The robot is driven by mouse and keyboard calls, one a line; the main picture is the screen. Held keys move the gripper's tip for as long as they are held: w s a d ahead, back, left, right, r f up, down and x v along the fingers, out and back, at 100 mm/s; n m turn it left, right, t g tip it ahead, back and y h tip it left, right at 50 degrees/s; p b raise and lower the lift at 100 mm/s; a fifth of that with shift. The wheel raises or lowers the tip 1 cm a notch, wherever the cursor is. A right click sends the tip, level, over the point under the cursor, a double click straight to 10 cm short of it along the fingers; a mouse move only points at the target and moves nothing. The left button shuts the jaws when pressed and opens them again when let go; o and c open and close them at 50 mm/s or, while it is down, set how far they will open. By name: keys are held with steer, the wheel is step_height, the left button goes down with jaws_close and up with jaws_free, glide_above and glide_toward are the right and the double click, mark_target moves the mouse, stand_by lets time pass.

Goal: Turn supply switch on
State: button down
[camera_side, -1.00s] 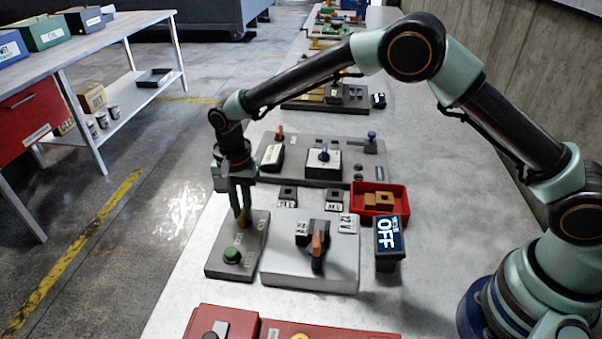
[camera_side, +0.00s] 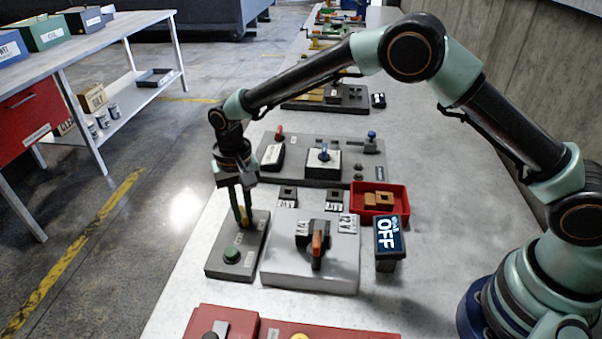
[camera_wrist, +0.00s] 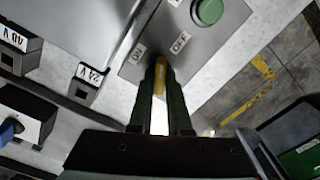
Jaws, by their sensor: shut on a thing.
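The grey switch box (camera_side: 222,258) stands at the left edge of the bench, with a green round button (camera_side: 231,256) on it. Its yellow lever (camera_side: 244,216) rises from the far end of the box. My gripper (camera_side: 244,222) points down over that end, shut on the yellow lever. In the wrist view the lever (camera_wrist: 160,72) shows between the dark green fingers, near two small labels, one reading OFF; the other seems to read ON. The fingers hide part of the lever. A small display (camera_side: 388,238) to the right reads OFF.
A grey selector unit (camera_side: 310,266) with an orange-tipped knob stands close to the right of the switch box. A red tray (camera_side: 380,199) with tan blocks lies behind the display. A larger grey panel (camera_side: 320,160) is behind. A red unit (camera_side: 290,325) is in front.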

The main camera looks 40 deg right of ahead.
mark_target(242, 211)
steer(key=n, duration=0.6)
steer(key=shift+r, duration=0.1)
steer(key=n, duration=0.5)
steer(key=shift+n, duration=0.4)
steer(key=c, duration=0.9)
jaws_free()
steer(key=shift+o, duration=0.2)
step_height(242, 211, up, 12)
